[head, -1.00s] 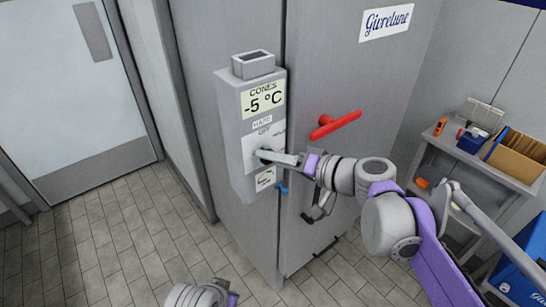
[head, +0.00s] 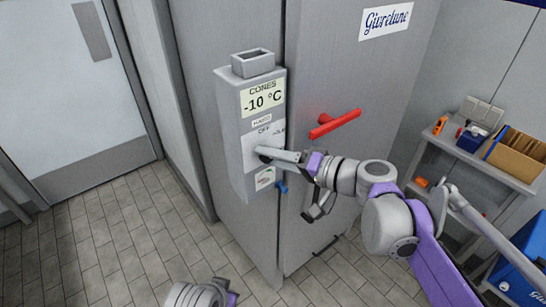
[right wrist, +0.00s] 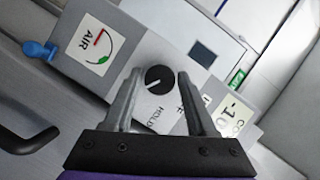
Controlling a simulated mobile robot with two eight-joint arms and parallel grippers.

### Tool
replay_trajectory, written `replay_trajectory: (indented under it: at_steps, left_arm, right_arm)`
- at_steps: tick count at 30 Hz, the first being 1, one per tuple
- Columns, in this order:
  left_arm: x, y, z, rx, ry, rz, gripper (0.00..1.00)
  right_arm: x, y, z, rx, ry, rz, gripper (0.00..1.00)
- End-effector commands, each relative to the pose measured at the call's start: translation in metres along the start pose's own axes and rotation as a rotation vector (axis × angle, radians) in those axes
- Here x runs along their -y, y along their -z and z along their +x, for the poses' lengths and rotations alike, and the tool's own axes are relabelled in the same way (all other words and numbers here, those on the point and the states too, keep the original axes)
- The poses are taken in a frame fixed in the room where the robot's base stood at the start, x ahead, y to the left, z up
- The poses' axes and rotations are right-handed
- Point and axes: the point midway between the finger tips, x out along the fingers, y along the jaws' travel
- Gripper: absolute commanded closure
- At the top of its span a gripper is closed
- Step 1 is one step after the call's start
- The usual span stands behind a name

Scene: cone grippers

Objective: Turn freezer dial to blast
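The freezer control box (head: 238,130) is grey and fixed to the tall grey freezer (head: 330,90). Its display (head: 262,98) reads CONES -10 °C. The round black dial (right wrist: 159,79) has a pale mark and sits on a white plate, with a HOLD label near it; a BLAST label cannot be made out. My right gripper (right wrist: 159,74) is in front of the plate, with one finger on each side of the dial and a visible gap to it. In the head view my right gripper (head: 268,153) covers most of the dial. My left gripper is out of view; only part of that arm shows.
A red handle (head: 335,123) sticks out from the freezer door right of the box. A blue knob (head: 281,187) is low on the box's side. A grey shelf (head: 490,160) with a cardboard box and tools stands right. The tiled floor at left is clear.

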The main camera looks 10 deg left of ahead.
Motion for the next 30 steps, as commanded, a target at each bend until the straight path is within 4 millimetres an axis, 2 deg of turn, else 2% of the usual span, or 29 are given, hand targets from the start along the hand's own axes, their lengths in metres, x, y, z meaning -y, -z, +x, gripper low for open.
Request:
replay_trajectory:
  at_steps: [1, 3, 11, 14, 17, 24, 30]
  left_arm:
    - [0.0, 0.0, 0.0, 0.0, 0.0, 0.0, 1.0]
    - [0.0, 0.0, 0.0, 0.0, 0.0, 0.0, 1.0]
    - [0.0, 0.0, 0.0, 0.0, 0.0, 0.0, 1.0]
    - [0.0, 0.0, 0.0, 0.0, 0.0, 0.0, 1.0]
    - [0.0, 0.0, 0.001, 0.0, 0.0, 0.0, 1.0]
    - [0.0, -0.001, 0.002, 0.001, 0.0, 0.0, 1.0]
    - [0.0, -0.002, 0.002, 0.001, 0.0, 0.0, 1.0]
  right_arm:
    - [0.0, 0.0, 0.0, 0.0, 0.0, 0.0, 0.32]
    - [0.0, 0.0, 0.0, 0.0, 0.0, -0.001, 0.24]
    - [0.0, 0.0, -0.001, 0.0, 0.0, -0.001, 0.24]
    - [0.0, 0.0, -0.006, -0.001, -0.001, -0.001, 0.24]
    - [-0.001, 0.001, -0.021, -0.003, -0.003, 0.0, 0.24]
    - [-0.001, 0.001, -0.07, -0.004, -0.003, 0.0, 0.24]
    - [-0.001, 0.001, -0.099, -0.003, -0.002, 0.0, 0.24]
